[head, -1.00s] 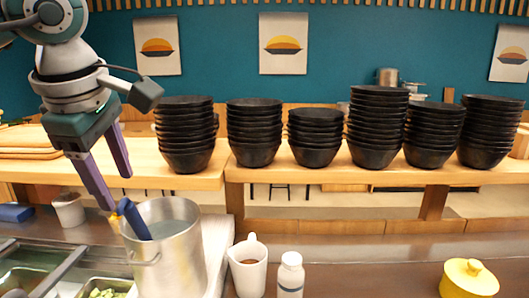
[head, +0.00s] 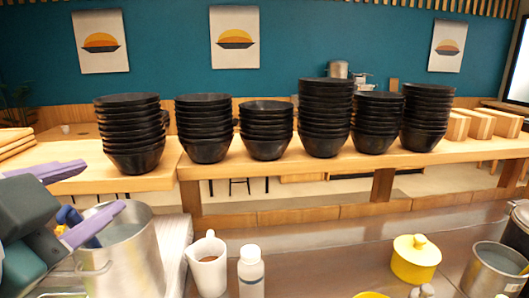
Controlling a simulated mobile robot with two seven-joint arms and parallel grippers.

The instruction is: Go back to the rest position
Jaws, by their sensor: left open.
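My left gripper (head: 104,186) is at the left edge of the head view, with its two purple fingers spread apart and nothing seen between them. The lower finger crosses in front of the metal pot (head: 132,255). A blue-handled utensil (head: 70,216) leans in the pot, partly hidden behind the gripper. I cannot tell whether the finger touches the pot or the handle. My right gripper is not in view.
Several stacks of black bowls (head: 324,118) stand on the wooden shelf (head: 225,168). A white pitcher (head: 208,266) and a white bottle (head: 251,272) stand right of the pot. A yellow lidded pot (head: 415,262) and a metal pot (head: 494,274) are at right. The counter's middle is clear.

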